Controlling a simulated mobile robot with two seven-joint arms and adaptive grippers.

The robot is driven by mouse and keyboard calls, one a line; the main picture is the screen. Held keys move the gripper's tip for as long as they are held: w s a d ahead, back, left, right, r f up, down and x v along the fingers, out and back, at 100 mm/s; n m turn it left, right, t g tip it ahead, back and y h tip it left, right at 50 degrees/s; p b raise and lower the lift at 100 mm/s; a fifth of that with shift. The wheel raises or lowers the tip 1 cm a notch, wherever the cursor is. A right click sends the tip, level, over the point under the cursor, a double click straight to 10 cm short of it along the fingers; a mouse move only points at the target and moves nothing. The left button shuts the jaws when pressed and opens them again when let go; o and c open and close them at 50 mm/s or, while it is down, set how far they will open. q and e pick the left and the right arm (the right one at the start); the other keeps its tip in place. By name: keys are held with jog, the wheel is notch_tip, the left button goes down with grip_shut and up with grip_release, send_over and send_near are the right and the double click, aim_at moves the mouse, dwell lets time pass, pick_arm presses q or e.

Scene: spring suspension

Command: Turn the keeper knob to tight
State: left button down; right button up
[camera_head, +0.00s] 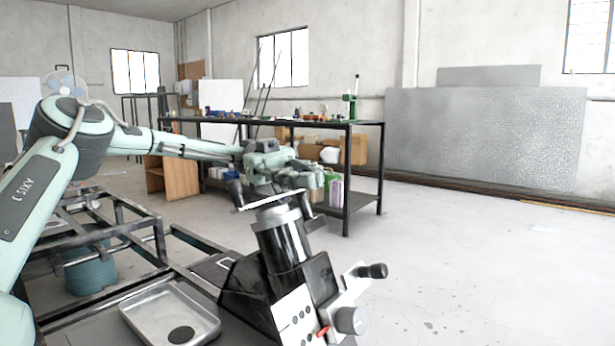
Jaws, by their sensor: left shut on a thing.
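A black machine with a tilted upright column (284,246) stands at the lower middle. A pale ring (276,215) is at the column's top. My left gripper (275,190) is at this top end, shut on a part there that its own fingers mostly hide. I cannot tell whether that part is the keeper knob. A grey round knob (351,320) sits low on the machine's right side, apart from my gripper. A small red lever (323,331) is beside it, and a black-handled crank (372,271) is above it. No tight mark is readable. My right gripper is not in view.
A metal tray (140,312) lies left of the machine, with a dark round spot in it. A black metal frame (125,232) is at the left. A workbench (300,122) with small items stands behind. The floor at right is clear.

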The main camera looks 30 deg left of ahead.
pick_arm(q)
jog(key=c, duration=1.2)
grip_release()
notch_tip(320, 180, up, 10)
